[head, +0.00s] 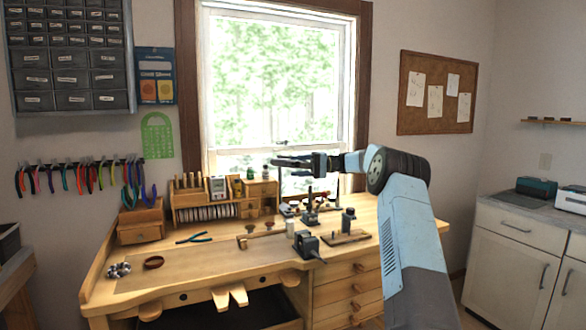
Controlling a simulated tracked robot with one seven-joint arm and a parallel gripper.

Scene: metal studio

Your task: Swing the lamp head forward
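I cannot clearly make out a lamp or its head in the head view; slim upright parts stand on the bench behind and below my gripper, too small to tell apart. My gripper (290,162) reaches in from the right, in front of the lower window and above the back of the wooden workbench (215,265). Its two dark fingers point left and look a little apart, with nothing seen between them.
Small tools and a dark block (307,244) stand on the bench's right half. The bench's left front is mostly clear. A white cabinet (520,250) stands at right.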

